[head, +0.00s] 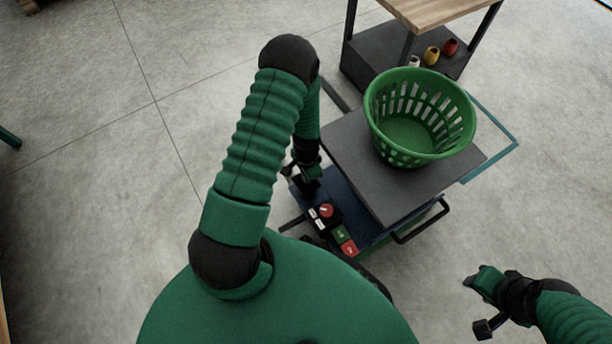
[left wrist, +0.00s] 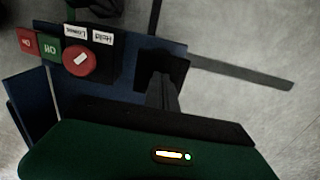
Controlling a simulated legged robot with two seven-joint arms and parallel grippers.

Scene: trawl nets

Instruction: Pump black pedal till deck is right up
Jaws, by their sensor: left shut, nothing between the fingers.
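The lift cart has a flat dark grey deck (head: 360,165), standing somewhat above its blue base (head: 375,232). The black pedal (head: 308,186) is at the left end of the base, and shows in the left wrist view (left wrist: 178,68) as a dark square pad. My left gripper (head: 303,172) points down at the pedal, its fingers shut and empty. In the left wrist view its fingers (left wrist: 163,95) overlap the pad; I cannot tell whether they touch it.
A green basket (head: 420,140) stands on the deck. Beside the pedal is a panel with a red knob (head: 326,210), white labels, a green button (head: 341,233) and a red button (head: 349,248). A wood-topped table (head: 437,12) stands behind. Floor at left is clear.

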